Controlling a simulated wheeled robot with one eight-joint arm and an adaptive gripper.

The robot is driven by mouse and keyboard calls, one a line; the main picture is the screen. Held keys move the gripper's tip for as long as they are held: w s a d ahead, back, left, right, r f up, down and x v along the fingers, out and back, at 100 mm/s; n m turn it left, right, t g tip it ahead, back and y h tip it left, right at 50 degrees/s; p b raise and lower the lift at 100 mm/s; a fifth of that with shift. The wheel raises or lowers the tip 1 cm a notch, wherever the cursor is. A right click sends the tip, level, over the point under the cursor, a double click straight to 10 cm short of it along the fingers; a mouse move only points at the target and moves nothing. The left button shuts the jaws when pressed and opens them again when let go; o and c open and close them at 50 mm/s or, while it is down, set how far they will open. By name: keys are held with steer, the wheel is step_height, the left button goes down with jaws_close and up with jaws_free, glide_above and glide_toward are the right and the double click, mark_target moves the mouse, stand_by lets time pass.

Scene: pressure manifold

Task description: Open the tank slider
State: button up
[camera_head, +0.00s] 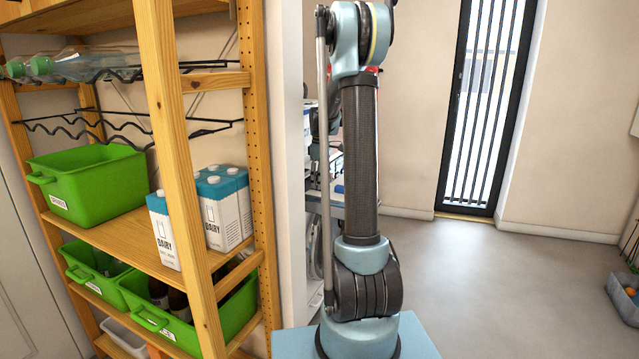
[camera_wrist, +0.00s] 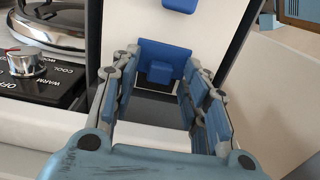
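In the wrist view, a blue slider-like part (camera_wrist: 160,70) with a raised block sits on a white panel, above a dark recess. My gripper (camera_wrist: 164,60) is open, its two fingers on the left and right of this blue part. I cannot tell whether the fingertips touch it. A second, smaller blue part (camera_wrist: 181,4) is higher on the same white panel (camera_wrist: 215,28). No label shows which blue part is the tank slider. In the head view my arm stands in front, and my gripper and the panel cannot be made out.
A dark control panel (camera_wrist: 55,80) with a metal knob (camera_wrist: 27,62) and a round metal item (camera_wrist: 60,24) are left of my gripper. In the head view a wooden shelf (camera_head: 170,140) with green bins (camera_head: 90,185) stands at left. Open floor (camera_head: 500,280) lies at right.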

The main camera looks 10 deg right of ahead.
step_height(320, 180, up, 12)
stand_by(0.7)
steer(key=shift+w, duration=0.1)
